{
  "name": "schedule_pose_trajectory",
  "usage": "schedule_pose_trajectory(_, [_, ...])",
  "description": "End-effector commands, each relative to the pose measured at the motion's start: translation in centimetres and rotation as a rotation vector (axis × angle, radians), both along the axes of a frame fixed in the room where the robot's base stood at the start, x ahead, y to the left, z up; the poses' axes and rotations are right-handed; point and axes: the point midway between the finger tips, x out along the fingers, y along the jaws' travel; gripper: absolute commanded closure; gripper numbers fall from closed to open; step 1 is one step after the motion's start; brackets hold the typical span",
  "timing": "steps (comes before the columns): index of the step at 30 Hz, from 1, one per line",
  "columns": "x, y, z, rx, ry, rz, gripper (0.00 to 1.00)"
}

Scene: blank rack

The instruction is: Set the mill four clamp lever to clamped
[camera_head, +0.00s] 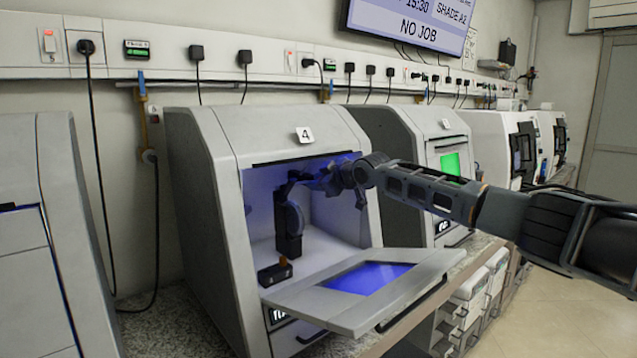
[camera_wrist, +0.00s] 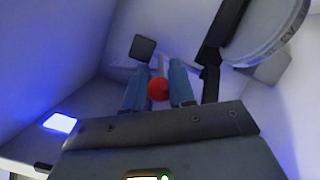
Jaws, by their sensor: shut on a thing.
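Mill four (camera_head: 215,150) carries a "4" label and stands with its front door (camera_head: 330,305) folded down. My gripper (camera_head: 328,182) reaches into its blue-lit chamber from the right. In the wrist view, the two blue fingers of my gripper (camera_wrist: 159,78) are shut on the round red knob (camera_wrist: 158,89) of the clamp lever. The lever's shaft is mostly hidden behind the knob and fingers. A black holder (camera_head: 289,242) stands in the chamber left of my gripper. A pale disc with lettering on its rim (camera_wrist: 268,38) shows beside the fingers in the wrist view.
A small black block with an orange knob (camera_head: 283,262) sits at the chamber's front left edge. The chamber walls are close around my gripper. Another mill with a green screen (camera_head: 450,163) stands to the right. A wall screen (camera_head: 410,20) reads "NO JOB".

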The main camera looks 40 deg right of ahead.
Motion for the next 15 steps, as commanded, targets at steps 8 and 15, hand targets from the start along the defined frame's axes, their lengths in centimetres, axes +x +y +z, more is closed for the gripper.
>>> schedule_pose_trajectory(8, [0.01,0.09,-0.08,0.001,0.001,0.002,1.00])
schedule_pose_trajectory(15, [0.00,0.11,-0.16,0.001,0.001,0.002,1.00])
